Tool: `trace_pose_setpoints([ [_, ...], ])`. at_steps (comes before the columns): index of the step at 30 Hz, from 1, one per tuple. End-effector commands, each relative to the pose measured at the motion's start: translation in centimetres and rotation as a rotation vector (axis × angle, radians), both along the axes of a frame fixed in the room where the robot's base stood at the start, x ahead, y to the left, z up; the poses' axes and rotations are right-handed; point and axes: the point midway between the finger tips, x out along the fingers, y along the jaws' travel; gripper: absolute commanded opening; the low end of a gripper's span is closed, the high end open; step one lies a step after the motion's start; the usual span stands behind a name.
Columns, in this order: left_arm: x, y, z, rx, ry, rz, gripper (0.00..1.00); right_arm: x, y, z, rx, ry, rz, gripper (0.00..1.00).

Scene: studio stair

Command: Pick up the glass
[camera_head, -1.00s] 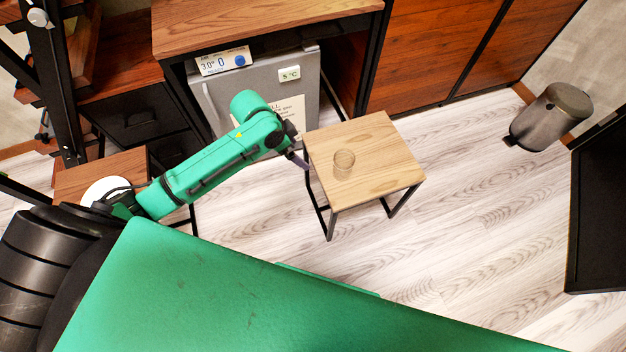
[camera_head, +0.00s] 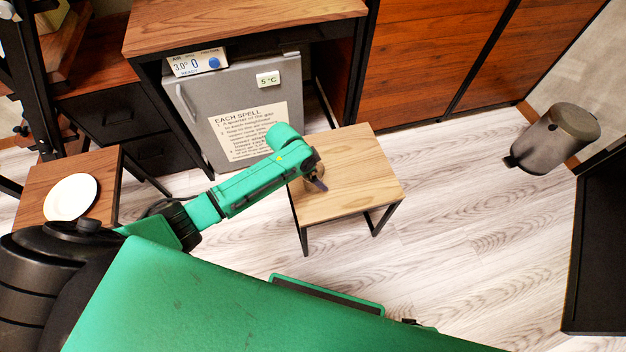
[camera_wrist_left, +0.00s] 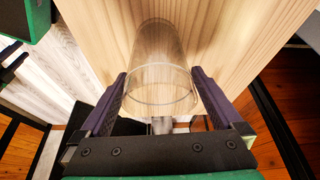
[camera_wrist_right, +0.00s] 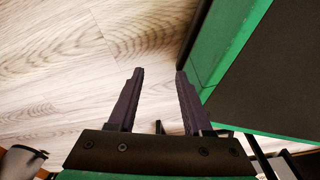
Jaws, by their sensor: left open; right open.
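The clear glass (camera_wrist_left: 160,75) stands on a small light-wood table (camera_head: 358,185). In the left wrist view its near end lies between the two dark fingers of my left gripper (camera_wrist_left: 160,88), which are open with a finger on each side. I cannot tell whether they touch it. In the head view my left gripper (camera_head: 318,184) is over the table's left part and mostly hides the glass. My right gripper (camera_wrist_right: 158,75) is open and empty, with bare floor beyond its fingers.
A grey fridge (camera_head: 235,90) with a paper notice stands behind the table. A white plate (camera_head: 70,197) lies on a brown side table (camera_head: 30,180) at the left. A dark bin (camera_head: 556,138) stands at the right. The floor right of the small table is clear.

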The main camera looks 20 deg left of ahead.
Motion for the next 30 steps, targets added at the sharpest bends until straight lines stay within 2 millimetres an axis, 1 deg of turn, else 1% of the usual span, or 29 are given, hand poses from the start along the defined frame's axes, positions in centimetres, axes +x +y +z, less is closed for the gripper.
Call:
trace_pose_setpoints([
  [1, 0.0, 0.0, 0.1, 0.000, 0.000, 0.000, 1.00, 0.0, 0.0, 0.1, -0.001, 0.000, 0.000, 0.50],
  [2, 0.0, 0.0, 0.1, 0.000, 0.000, 0.001, 0.96, 0.0, -0.1, 0.1, -0.001, 0.000, 0.000, 0.50],
  [3, 0.0, 0.0, 0.0, 0.000, 0.000, 0.001, 0.81, 0.0, -0.1, 0.1, -0.001, 0.000, 0.000, 0.50],
  [5, 0.0, 0.0, 0.1, 0.000, 0.000, 0.001, 0.58, 0.0, -0.1, 0.1, -0.001, 0.000, 0.000, 0.50],
  [6, 0.0, 0.0, 0.1, 0.000, 0.000, 0.001, 0.43, 0.0, -0.1, 0.1, -0.002, -0.001, 0.000, 0.50],
  [9, 0.0, 0.0, 0.0, 0.001, 0.001, 0.001, 0.08, 0.1, -0.1, 0.0, -0.002, -0.001, 0.000, 0.50],
  [16, 0.0, 0.0, 0.2, 0.000, 0.000, 0.001, 0.08, 0.1, -0.1, 0.1, -0.002, -0.002, 0.000, 0.50],
  [20, 0.0, 0.0, 1.2, -0.001, -0.002, 0.001, 0.08, 0.0, -0.2, 0.3, -0.002, -0.008, 0.002, 0.50],
  [23, 0.1, 0.0, 3.1, -0.002, -0.004, 0.000, 0.08, -1.9, -0.5, 0.2, -0.005, 0.006, 0.008, 0.50],
  [26, 0.1, 0.0, 6.6, -0.002, -0.006, 0.000, 0.08, -3.7, -0.9, 0.5, -0.006, 0.009, 0.017, 0.50],
  [27, 0.1, 0.0, 8.2, -0.003, -0.006, -0.001, 0.08, -4.2, -1.0, 0.7, -0.006, 0.007, 0.020, 0.50],
  [28, 0.1, 0.0, 9.4, -0.002, -0.006, -0.001, 0.08, -4.6, -1.1, 0.9, -0.007, 0.008, 0.022, 0.50],
  [30, 0.1, 0.0, 12.2, -0.002, -0.006, -0.001, 0.08, -4.5, -1.1, 1.5, -0.006, 0.004, 0.023, 0.50],
])
